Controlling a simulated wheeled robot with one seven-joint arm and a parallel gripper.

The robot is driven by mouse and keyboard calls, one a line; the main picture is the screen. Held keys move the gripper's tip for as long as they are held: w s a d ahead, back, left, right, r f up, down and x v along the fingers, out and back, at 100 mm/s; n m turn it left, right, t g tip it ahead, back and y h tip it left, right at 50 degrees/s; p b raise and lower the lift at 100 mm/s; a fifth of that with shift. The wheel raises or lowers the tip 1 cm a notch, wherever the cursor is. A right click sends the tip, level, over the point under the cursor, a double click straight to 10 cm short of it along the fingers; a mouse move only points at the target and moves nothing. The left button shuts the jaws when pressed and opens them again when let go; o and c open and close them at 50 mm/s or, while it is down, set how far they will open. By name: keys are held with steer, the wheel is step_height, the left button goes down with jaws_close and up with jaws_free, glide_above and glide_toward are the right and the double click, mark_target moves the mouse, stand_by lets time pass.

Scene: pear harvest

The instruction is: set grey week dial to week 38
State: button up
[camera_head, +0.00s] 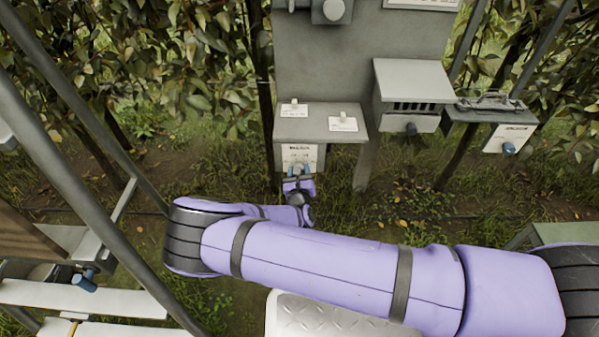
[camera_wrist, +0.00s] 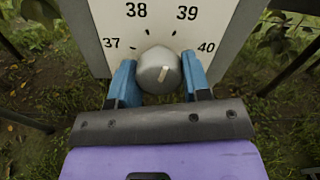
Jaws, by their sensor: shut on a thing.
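The grey week dial (camera_wrist: 157,72) is a round knob on a white plate (camera_wrist: 86,22) printed 37, 38, 39 and 40 in an arc. In the wrist view the pale line on its face slants up to the right, roughly toward 39. My gripper (camera_wrist: 158,64) has its blue fingers on the left and right sides of the knob and is shut on it. In the head view my gripper (camera_head: 299,169) is at the front plate (camera_head: 299,151) of a grey box. The dial itself is too small and covered to make out there.
Above the plate is a grey shelf (camera_head: 320,122) with two small white cards. To its right are a slotted box (camera_head: 411,82) and a box with a blue knob (camera_head: 509,149). Leaves crowd behind, and grass lies below.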

steer(key=n, duration=0.7)
stand_by(0.6)
steer(key=o, duration=0.9)
steer(key=s, duration=1)
steer(key=shift+s+a, duration=0.2)
steer(key=shift+s, duration=0.2)
